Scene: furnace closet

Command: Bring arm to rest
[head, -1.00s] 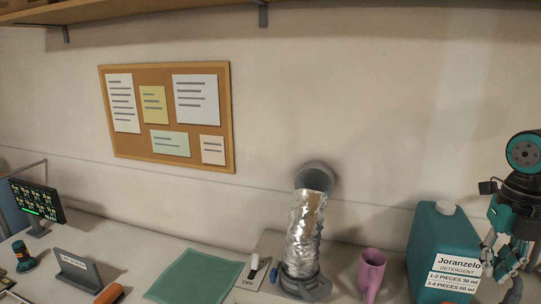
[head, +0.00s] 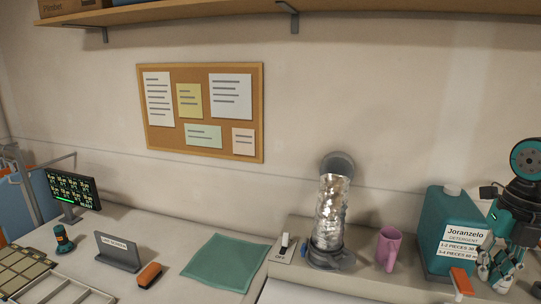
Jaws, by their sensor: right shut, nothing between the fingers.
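My right gripper (head: 497,268) is at the right edge of the head view, hanging downward, just right of the teal detergent jug (head: 446,228). Its fingers are close together with nothing seen between them. I cannot tell whether it touches the jug. Part of the arm is cut off by the frame's right edge. My left gripper is not in view.
A pink mug (head: 388,248), a foil duct (head: 330,212) and a switch (head: 284,246) stand left of the jug. A green mat (head: 226,262), an orange-brown object (head: 149,275), a sign (head: 118,252) and a monitor (head: 73,190) are further left. A shelf (head: 350,8) overhangs the wall.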

